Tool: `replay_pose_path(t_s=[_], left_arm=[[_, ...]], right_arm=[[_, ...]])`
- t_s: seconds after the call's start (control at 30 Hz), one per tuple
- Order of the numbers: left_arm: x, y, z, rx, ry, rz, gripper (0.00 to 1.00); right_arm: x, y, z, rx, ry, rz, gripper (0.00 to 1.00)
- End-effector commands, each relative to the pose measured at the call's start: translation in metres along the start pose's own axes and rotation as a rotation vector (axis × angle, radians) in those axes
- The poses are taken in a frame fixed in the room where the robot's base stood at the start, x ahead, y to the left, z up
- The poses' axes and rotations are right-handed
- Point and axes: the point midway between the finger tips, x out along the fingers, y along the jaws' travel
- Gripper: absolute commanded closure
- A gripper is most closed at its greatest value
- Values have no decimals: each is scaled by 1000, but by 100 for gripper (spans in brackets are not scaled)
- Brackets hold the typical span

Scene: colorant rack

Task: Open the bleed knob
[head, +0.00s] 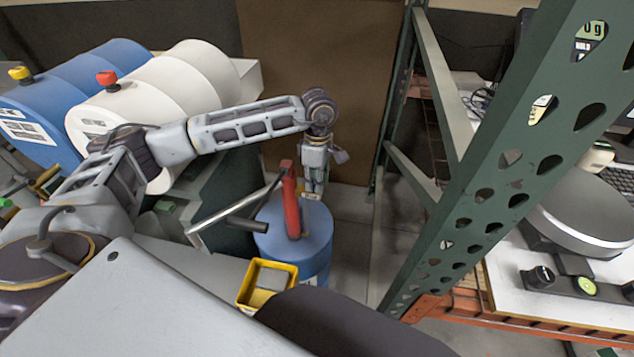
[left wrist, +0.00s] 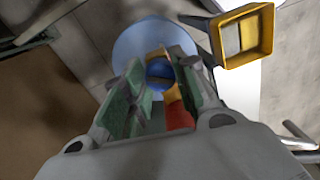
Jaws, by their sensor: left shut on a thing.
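My left gripper (head: 313,192) points down over the top of a small blue drum (head: 312,258), close to the right of its upright red part (head: 291,200). In the left wrist view the gripper (left wrist: 160,88) has its green-lined fingers shut on a small yellow part (left wrist: 172,95), which looks to be the bleed knob. Blue shows between the fingertips, and the drum's pale blue top (left wrist: 135,45) lies beyond. The red part (left wrist: 180,117) shows near the fingers. The fingers hide much of the knob, so its turn angle cannot be told. My right gripper is out of view.
A yellow open holder (head: 241,297) stands close to the drum's near left side. Metal bars (head: 205,231) run beside the drum. A green rack post (head: 480,165) rises to the right. Large blue (head: 45,115) and white (head: 165,90) drums lie at the left.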

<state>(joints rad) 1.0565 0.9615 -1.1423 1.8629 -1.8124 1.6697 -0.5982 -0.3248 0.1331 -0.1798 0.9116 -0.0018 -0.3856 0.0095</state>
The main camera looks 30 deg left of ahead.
Motion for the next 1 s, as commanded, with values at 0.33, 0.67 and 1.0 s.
replay_pose_path(t_s=[0.33, 0.67, 1.0], left_arm=[[1, 0, 0, -279, -12, 2, 96], [0, 0, -1, -498, -20, 2, 96], [-1, 0, -1, -594, -24, 2, 96]], right_arm=[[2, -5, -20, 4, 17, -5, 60], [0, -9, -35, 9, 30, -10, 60], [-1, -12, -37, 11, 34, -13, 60]])
